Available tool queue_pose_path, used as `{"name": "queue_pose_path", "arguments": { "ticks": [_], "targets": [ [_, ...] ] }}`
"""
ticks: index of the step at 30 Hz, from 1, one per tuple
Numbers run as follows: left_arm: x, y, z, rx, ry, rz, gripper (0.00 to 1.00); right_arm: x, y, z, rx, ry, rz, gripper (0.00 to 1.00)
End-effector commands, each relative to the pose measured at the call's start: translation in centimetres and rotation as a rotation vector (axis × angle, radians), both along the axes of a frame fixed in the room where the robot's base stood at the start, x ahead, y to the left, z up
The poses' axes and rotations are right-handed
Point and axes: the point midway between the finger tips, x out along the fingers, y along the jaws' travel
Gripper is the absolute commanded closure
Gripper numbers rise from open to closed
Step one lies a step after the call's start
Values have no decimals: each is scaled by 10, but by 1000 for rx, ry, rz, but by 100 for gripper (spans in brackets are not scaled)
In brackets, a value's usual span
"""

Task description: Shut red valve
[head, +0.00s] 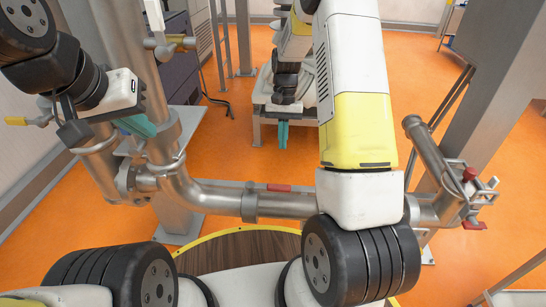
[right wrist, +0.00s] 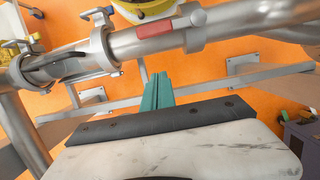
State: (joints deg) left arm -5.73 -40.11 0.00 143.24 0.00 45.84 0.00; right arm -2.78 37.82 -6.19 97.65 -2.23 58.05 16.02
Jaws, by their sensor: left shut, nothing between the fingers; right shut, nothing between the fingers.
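A horizontal steel pipe (head: 215,197) crosses the head view and carries a flat red piece (head: 279,187) on its top. The red piece also shows on the pipe in the right wrist view (right wrist: 157,28). At the pipe's right end is a valve fitting with red parts (head: 470,175) and a red handle-like piece (head: 473,224) below. I cannot tell which red part is the valve's handle. My left gripper (head: 138,125) is shut and empty, beside the left upright pipe. My right gripper (head: 282,134) is shut and empty, beyond the pipe; its teal fingers show in the wrist view (right wrist: 158,90).
A slanted pipe stub (head: 425,145) rises at the right, before a grey column (head: 495,110). A wooden round surface with a yellow rim (head: 240,250) lies in front. Orange floor (head: 410,60) is open behind.

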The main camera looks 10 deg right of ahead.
Motion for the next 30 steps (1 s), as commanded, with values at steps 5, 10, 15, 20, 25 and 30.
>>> {"name": "queue_pose_path", "arguments": {
  "ticks": [5, 10, 15, 20, 25, 30],
  "targets": [
    [0, 0, 0, 0, 0, 0, 100, -1, 0, -1, 0, 0, 1, 100],
    [0, 0, 0, 0, 0, 0, 100, -5, 1, -17, 1, 3, 1, 100],
    [0, 0, 0, 0, 0, 0, 100, -13, 4, -50, 0, 4, 1, 100],
    [0, 0, 0, 0, 0, 0, 100, -21, 6, -84, 1, 4, 0, 100],
    [0, 0, 0, 0, 0, 0, 100, -39, 12, -97, 1, 0, 1, 100],
    [0, 0, 0, 0, 0, 0, 100, -56, 17, -96, 1, -1, 2, 100]
  ]
}}
